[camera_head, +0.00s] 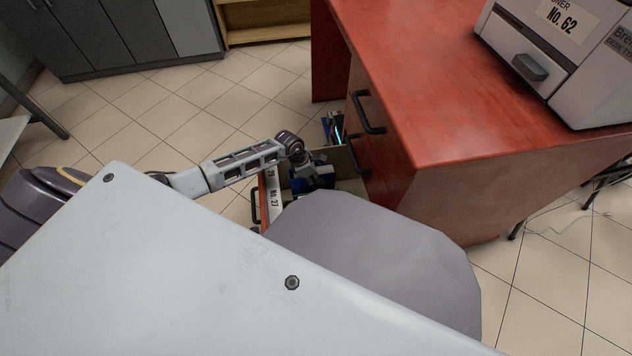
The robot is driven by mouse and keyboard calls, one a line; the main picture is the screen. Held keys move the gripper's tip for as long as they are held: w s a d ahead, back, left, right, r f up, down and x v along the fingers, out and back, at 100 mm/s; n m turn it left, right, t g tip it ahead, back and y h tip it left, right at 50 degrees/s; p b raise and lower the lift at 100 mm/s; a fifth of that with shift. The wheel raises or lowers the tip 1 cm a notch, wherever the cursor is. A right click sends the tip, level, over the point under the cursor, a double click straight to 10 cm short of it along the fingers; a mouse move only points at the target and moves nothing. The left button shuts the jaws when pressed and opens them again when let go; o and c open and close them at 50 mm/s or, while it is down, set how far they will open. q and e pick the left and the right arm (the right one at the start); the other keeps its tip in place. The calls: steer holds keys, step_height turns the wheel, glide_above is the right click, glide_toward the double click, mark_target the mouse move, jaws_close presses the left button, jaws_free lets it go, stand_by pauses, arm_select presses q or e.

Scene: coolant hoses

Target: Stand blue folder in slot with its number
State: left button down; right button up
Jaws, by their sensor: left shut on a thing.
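My left arm comes in from the left, and its gripper (315,178) is down at the open drawer of the red desk. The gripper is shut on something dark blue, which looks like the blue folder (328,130). Most of the folder is hidden by the gripper and drawer. The open drawer (266,205) has white labels along its left side, one reading No. 27 (272,200). A number on the folder cannot be read. My right gripper is out of view.
The red desk (410,95) has black handles on its drawer fronts. A grey device (570,60) labelled No. 62 stands on top. Grey cabinets (120,35) and a wooden shelf (262,35) stand at the back. The tiled floor on the left is clear.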

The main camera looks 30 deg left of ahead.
arm_select(q)
steer(key=shift+f+b, duration=0.65)
steer(key=shift+f, duration=0.85)
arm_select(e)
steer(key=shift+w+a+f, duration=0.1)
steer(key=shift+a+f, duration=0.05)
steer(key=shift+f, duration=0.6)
arm_select(q)
steer(key=c, duration=0.9)
jaws_free()
steer(key=shift+f, duration=0.1)
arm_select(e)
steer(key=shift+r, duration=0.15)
